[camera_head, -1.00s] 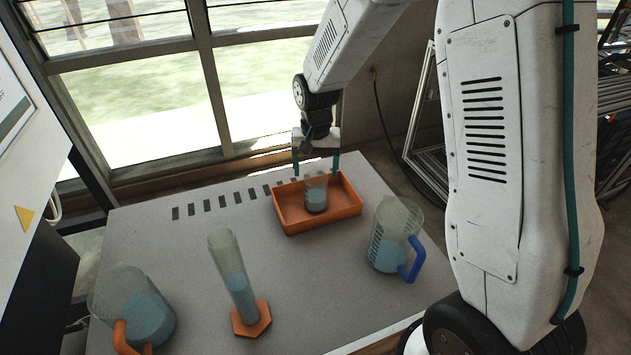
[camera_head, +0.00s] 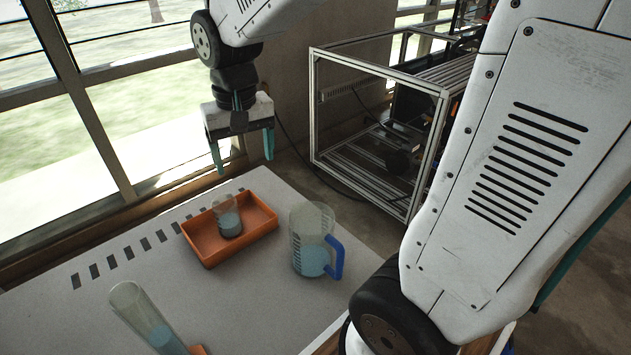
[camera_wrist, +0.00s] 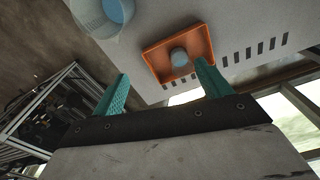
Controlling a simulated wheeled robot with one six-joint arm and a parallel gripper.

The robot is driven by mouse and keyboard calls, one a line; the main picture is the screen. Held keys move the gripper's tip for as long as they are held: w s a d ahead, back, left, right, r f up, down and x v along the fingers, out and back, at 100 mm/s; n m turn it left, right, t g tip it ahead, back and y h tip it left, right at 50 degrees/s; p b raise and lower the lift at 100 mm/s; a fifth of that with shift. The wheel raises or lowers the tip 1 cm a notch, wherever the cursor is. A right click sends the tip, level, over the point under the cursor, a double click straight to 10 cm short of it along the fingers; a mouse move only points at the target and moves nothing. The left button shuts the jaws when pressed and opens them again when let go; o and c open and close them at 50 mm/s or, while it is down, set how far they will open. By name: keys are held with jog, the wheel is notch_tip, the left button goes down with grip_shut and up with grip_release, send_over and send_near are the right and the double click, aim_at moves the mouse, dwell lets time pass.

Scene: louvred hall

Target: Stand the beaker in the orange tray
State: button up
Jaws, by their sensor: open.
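The beaker (camera_head: 228,217) is clear glass with pale blue liquid. It stands upright inside the orange tray (camera_head: 262,233), towards the tray's left part in the head view. In the wrist view the beaker (camera_wrist: 179,57) shows from above within the tray (camera_wrist: 150,58). My gripper (camera_head: 243,166) is open and empty, raised above the tray and apart from the beaker. Its teal fingers (camera_wrist: 160,85) are spread wide in the wrist view, with nothing between them touching.
A jug with a blue handle (camera_head: 312,240) stands right of the tray. A metal frame rack (camera_head: 380,125) stands on the floor behind the table. Windows line the back left.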

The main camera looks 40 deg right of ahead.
jog(key=s+d+r+n, duration=0.1)
jog(key=s+r+n, duration=0.1)
jog(key=s, duration=1.6)
jog(key=shift+s+d+r+n+t, duration=0.2)
jog(key=shift+s+r+n+t, duration=0.1)
jog(key=shift+r, duration=0.4)
